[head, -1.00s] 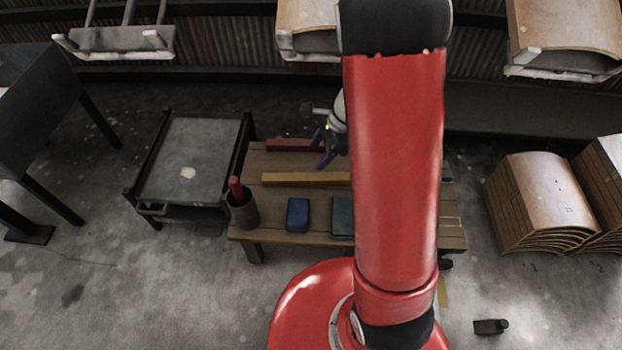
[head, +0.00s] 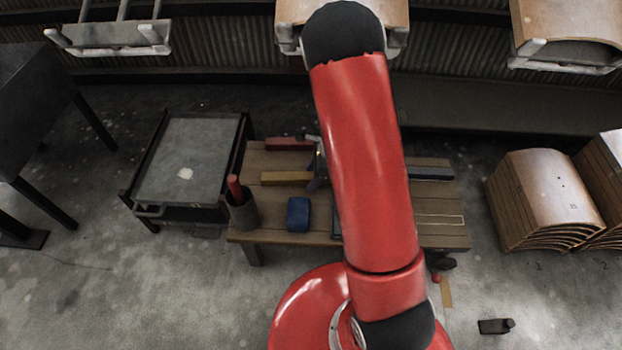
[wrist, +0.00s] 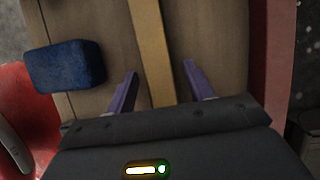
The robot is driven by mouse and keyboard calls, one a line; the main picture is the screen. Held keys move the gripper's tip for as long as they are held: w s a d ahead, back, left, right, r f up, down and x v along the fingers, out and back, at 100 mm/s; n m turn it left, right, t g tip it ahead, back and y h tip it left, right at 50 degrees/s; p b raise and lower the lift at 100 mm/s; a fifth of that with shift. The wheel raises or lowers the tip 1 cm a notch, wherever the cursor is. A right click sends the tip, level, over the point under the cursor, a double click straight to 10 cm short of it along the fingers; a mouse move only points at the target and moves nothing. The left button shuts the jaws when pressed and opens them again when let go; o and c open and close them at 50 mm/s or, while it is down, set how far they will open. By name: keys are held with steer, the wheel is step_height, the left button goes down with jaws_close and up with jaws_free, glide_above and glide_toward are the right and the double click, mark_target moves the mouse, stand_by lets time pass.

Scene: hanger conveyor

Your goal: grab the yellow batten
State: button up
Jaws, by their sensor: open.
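The yellow batten (head: 287,178) lies flat on the wooden table, partly hidden behind my arm in the head view. In the wrist view the batten (wrist: 151,45) runs between the two purple fingers of my gripper (wrist: 158,88). The fingers are apart, one on each side of it, and do not touch it in that view. The exact height of the fingertips over the table is hard to tell. In the head view my gripper (head: 316,178) is mostly hidden behind my red arm.
A blue block (head: 298,214) and a red bar (head: 288,144) lie on the wooden table (head: 440,232) on either side of the batten. A cup (head: 242,212) with a red item stands at the left end. A grey-topped cart (head: 190,150) stands left of the table.

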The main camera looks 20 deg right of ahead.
steer(key=shift+c, duration=0.4)
steer(key=c, duration=1)
steer(key=shift+c, duration=0.2)
steer(key=shift+r, duration=0.2)
